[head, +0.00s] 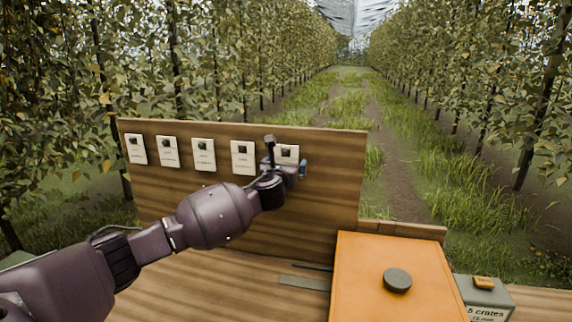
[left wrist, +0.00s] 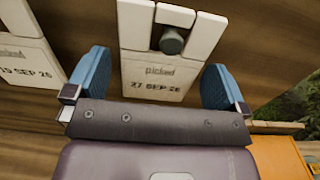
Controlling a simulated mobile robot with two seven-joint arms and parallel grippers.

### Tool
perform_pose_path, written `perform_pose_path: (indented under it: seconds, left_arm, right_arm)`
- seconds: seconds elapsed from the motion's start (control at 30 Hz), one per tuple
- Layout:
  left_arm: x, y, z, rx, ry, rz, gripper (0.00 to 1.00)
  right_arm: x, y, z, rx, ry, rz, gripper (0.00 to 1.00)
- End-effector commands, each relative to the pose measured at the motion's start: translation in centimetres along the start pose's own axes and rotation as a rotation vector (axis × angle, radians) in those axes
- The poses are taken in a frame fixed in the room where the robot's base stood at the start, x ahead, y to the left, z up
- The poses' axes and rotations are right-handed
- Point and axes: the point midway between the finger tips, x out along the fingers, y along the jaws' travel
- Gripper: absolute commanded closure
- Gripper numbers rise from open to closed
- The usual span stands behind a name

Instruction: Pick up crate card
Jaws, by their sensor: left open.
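Several white cards hang in a row on an upright wooden board (head: 325,200) in the head view. My left gripper (head: 287,168) is at the rightmost card (head: 290,151) and partly covers it. In the left wrist view this card (left wrist: 148,88) reads "picked" and "27 SEP 26", with a dark round peg (left wrist: 172,41) at its upper part. My open left gripper (left wrist: 158,84) has one blue finger on each side of the card's lower part. I cannot tell whether the fingers touch it. My right gripper is not in view.
The neighbouring card (head: 243,157) hangs just left of the gripper. An orange box (head: 360,275) with a dark round knob (head: 397,280) stands at front right. A grey box (head: 485,297) labelled "5 crates" is beside it. Tree rows flank a grassy lane behind the board.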

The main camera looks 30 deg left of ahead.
Motion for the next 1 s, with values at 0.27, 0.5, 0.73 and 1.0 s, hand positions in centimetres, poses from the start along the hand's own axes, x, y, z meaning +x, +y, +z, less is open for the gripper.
perform_pose_path:
  seconds: [0.27, 0.5, 0.73, 1.0]
  left_arm:
    - [1.23, 0.02, -0.03, 0.000, 0.000, 0.000, 0.00]
    - [1.21, 0.02, -0.04, 0.000, 0.001, 0.000, 0.11]
    - [1.20, 0.02, -0.05, 0.000, 0.001, 0.000, 0.46]
    - [1.20, 0.03, 0.11, 0.001, 0.000, 0.000, 0.47]
  right_arm:
    - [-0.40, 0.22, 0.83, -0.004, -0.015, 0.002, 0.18]
    - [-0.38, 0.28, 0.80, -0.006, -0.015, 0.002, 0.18]
    - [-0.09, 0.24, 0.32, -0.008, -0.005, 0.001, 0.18]
    - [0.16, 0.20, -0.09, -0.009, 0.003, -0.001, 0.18]
